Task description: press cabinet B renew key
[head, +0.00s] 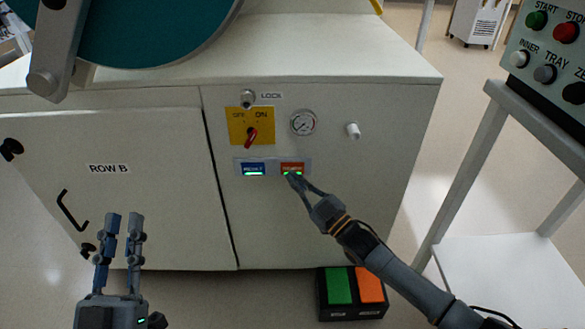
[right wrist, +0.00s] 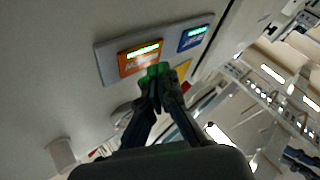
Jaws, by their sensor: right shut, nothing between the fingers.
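The orange key (head: 292,166) is on a grey strip on the front of the white cabinet marked ROW B (head: 109,169). A green bar glows on it. It shows large in the right wrist view (right wrist: 138,60), upside down. A blue key (head: 253,167), also with a lit green bar, is to its left; it shows at upper right in the right wrist view (right wrist: 193,38). My right gripper (head: 292,178) is shut and empty, its tips at the orange key's lower edge. Whether they touch it I cannot tell. My left gripper (head: 124,218) is open and empty, low at left.
Above the keys are a yellow plate with a red rotary switch (head: 251,135), a lock knob (head: 248,98) and a gauge (head: 303,122). A white knob (head: 353,131) sticks out at right. A green and orange pedal box (head: 352,312) is on the floor. A button panel (head: 548,60) stands at right.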

